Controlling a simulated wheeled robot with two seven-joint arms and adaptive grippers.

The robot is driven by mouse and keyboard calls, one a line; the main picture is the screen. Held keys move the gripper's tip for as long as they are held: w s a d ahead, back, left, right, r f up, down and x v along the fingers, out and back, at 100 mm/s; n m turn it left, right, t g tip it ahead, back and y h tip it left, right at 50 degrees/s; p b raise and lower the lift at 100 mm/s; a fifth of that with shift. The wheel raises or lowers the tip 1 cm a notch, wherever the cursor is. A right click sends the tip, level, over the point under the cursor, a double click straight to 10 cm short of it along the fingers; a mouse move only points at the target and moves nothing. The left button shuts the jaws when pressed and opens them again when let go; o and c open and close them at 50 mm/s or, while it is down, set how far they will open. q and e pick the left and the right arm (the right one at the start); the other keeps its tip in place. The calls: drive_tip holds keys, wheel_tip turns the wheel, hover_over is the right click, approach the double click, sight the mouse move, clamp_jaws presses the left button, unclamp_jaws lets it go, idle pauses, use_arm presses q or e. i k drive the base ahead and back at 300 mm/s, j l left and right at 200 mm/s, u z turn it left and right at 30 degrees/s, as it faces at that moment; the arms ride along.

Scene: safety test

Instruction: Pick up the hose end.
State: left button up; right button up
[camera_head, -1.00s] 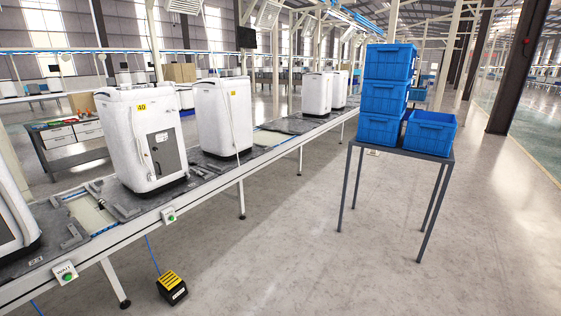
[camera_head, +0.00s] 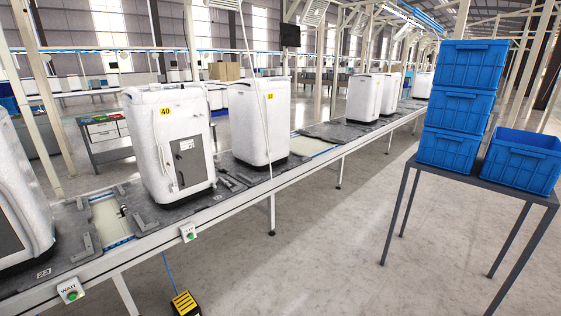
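A white washing machine (camera_head: 168,145) marked 40 stands upright on the conveyor line. A thin pale hose or cord (camera_head: 160,158) runs down its side, left of a dark grey panel (camera_head: 187,160). A second white machine (camera_head: 259,122) stands to its right, with a thin pale line running down in front of it. I cannot tell which of these lines is the hose, and no loose hose end can be made out. Neither of my grippers is in view.
The conveyor (camera_head: 222,205) crosses from lower left to upper right. A dark table (camera_head: 488,184) with several blue crates (camera_head: 458,105) stands at right. A black-and-yellow box (camera_head: 186,304) sits on the floor at the bottom. Grey floor (camera_head: 320,240) between conveyor and table is clear.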

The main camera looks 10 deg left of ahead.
sight(227, 183)
drive_tip(key=i+l+u, duration=0.2)
drive_tip(key=i, duration=0.85)
drive_tip(key=i+l+u, duration=0.1)
drive_tip(key=i+u, duration=0.25)
drive_tip(key=i, duration=0.15)
drive_tip(key=i+l+u, duration=0.2)
drive_tip(key=i+u, duration=0.15)
drive_tip(key=i, duration=0.15)
drive_tip(key=i+l+u, duration=0.7)
drive_tip(key=u, duration=0.2)
drive_tip(key=i+l+u, duration=0.15)
drive_tip(key=l+u, duration=0.2)
drive_tip(key=i+l+u, duration=0.1)
drive_tip(key=l+u, duration=0.2)
drive_tip(key=l, duration=0.2)
drive_tip(key=l+u, duration=0.3)
drive_tip(key=l, duration=0.15)
drive_tip(key=i, duration=0.05)
